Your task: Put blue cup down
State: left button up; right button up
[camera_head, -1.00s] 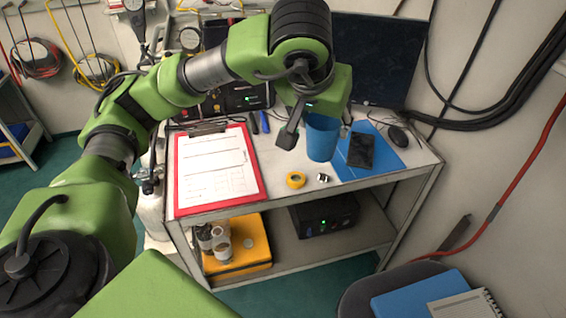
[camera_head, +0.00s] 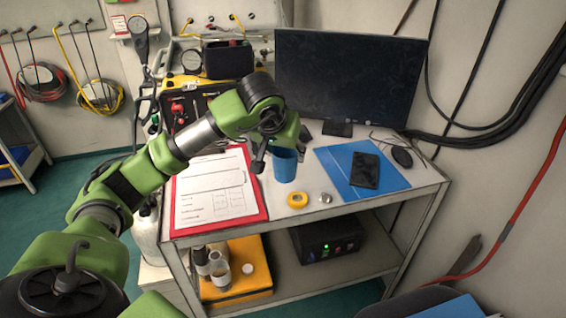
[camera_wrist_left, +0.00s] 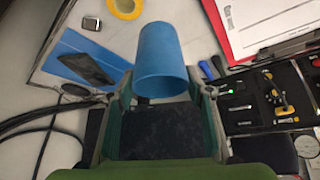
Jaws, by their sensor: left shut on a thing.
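The blue cup (camera_head: 285,166) is between the fingers of my left gripper (camera_head: 282,147), which is shut on it. The cup looks upright, over the white table top between the red clipboard and the blue folder. I cannot tell whether its base touches the table. In the left wrist view, the cup (camera_wrist_left: 160,58) shows between the two fingers (camera_wrist_left: 160,97). My right gripper is not in view.
The red clipboard (camera_head: 260,205) lies to the left. The blue folder (camera_head: 335,160) with a dark phone (camera_head: 365,170) lies to the right. Yellow tape (camera_head: 297,200) and a small metal item (camera_head: 325,198) lie in front. A monitor (camera_head: 350,75) stands behind.

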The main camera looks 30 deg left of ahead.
pick_arm(q)
jog(key=shift+w+a+f, duration=0.3)
jog(key=shift+a+f, duration=0.1)
jog(key=shift+f, duration=0.15)
jog(key=f, duration=0.1)
jog(key=f+p, duration=0.1)
jog(key=f, duration=0.1)
jog(key=shift+w+a, duration=0.1)
jog(key=shift+a, duration=0.1)
jog(key=shift+f, duration=0.4)
jog(key=shift+f, duration=0.1)
jog(key=shift+f, duration=0.15)
jog(key=o, duration=0.9)
jog(key=shift+o, duration=0.2)
